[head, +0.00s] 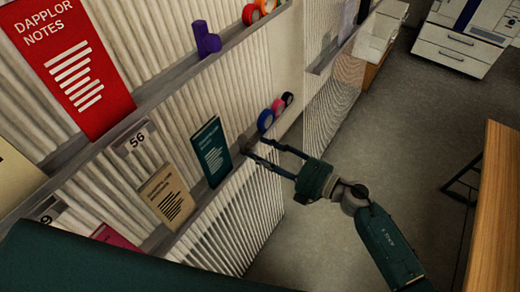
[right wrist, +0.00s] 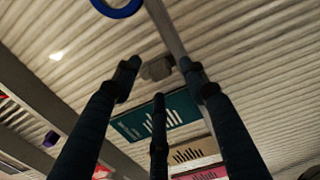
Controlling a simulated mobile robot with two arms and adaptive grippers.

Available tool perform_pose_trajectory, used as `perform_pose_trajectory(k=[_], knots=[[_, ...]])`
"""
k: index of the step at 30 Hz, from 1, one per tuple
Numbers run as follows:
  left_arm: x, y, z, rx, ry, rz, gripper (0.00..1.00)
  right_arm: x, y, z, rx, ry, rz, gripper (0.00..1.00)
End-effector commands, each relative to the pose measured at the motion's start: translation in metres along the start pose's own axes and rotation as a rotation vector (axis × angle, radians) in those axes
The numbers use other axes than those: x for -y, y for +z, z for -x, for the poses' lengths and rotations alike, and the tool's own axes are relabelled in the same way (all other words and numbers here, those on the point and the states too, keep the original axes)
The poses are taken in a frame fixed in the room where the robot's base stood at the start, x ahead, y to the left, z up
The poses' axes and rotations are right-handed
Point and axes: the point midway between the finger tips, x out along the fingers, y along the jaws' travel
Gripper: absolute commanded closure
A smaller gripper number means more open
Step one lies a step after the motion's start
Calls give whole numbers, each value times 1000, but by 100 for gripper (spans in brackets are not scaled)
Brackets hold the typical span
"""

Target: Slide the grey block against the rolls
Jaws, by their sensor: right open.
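The grey block (head: 249,143) is small and sits on the lower wall shelf, between the dark green book and the rolls. The nearest roll is blue (head: 265,121), then a pink one (head: 278,106) and a black one (head: 287,98). My right gripper (head: 256,149) is open, with its fingertips at the shelf around the grey block. In the right wrist view the grey block (right wrist: 157,70) shows between the spread fingertips; I cannot tell whether they touch it. The blue roll (right wrist: 118,9) is cut off at the top there, with a gap between it and the block. My left gripper is not in view.
The dark green book (head: 211,151) stands just left of the block, with a tan book (head: 167,196) further left. An upper shelf (head: 170,85) holds a purple item (head: 206,39) and orange and red rolls. A wooden table (head: 496,215) is at the right; the floor between is clear.

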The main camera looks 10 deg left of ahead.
Motion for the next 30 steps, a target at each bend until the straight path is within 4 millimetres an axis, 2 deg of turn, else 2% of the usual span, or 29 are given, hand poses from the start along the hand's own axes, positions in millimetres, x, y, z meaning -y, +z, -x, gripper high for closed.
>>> perform_pose_trajectory(k=[4, 13, 14, 20, 26, 30], knots=[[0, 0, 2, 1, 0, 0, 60, -1, 0, -11, 0, 1, 0, 57], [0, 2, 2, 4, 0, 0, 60, 0, 0, -14, 0, 0, 0, 57], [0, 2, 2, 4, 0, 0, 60, 0, 0, -13, 0, 0, 0, 61], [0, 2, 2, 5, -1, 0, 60, 0, 0, -13, 0, 0, 0, 100], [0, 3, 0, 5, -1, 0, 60, 0, 2, -13, 1, 2, 0, 100], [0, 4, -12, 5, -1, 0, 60, 2, 24, -14, 2, 2, 5, 100]])
